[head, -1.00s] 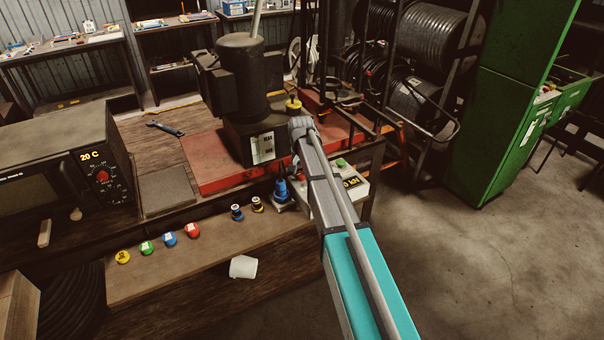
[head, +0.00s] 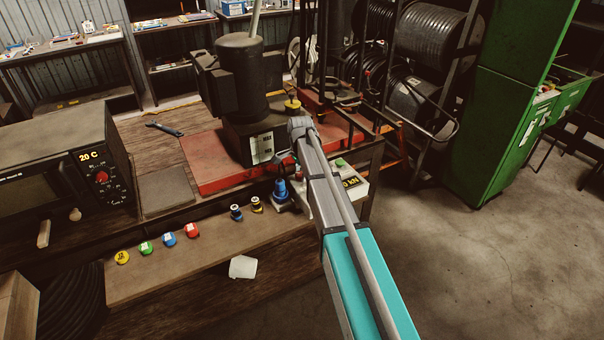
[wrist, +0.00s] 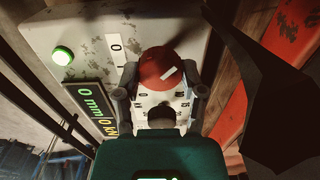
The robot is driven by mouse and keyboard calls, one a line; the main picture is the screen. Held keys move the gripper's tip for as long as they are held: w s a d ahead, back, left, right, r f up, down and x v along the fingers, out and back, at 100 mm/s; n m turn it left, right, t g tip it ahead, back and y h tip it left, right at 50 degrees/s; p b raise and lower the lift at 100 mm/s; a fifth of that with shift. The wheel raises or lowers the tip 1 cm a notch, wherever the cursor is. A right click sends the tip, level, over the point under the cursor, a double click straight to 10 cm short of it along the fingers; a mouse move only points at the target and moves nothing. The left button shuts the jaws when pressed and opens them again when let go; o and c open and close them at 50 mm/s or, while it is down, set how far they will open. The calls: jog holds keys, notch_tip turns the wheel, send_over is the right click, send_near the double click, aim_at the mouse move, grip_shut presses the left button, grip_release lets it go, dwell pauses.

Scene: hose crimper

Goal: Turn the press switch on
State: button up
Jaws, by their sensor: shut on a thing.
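The press switch is a round red knob (wrist: 158,66) with a white mark, on a worn white control box (wrist: 150,17) in the wrist view. My gripper (wrist: 160,92) has one finger on each side of the knob and is shut on it. The white mark is slanted, and a label with a "0" (wrist: 115,48) sits beside the knob. A green lamp (wrist: 62,56) on the box is lit. A display (wrist: 92,106) reads 0 mm and 0 kN. In the head view the control box (head: 358,189) is partly behind my arm, and the gripper's fingers are hidden.
The black press (head: 240,75) stands on a red base (head: 208,165) on the bench. A blue fitting (head: 281,190) stands left of my arm. A green cabinet (head: 500,110) stands right; the floor there is open.

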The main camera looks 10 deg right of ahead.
jog(key=shift+a, duration=0.1)
dwell(0.4)
jog(key=o, duration=1.2)
jog(key=shift+c, duration=0.2)
jog(key=shift+r, duration=0.1)
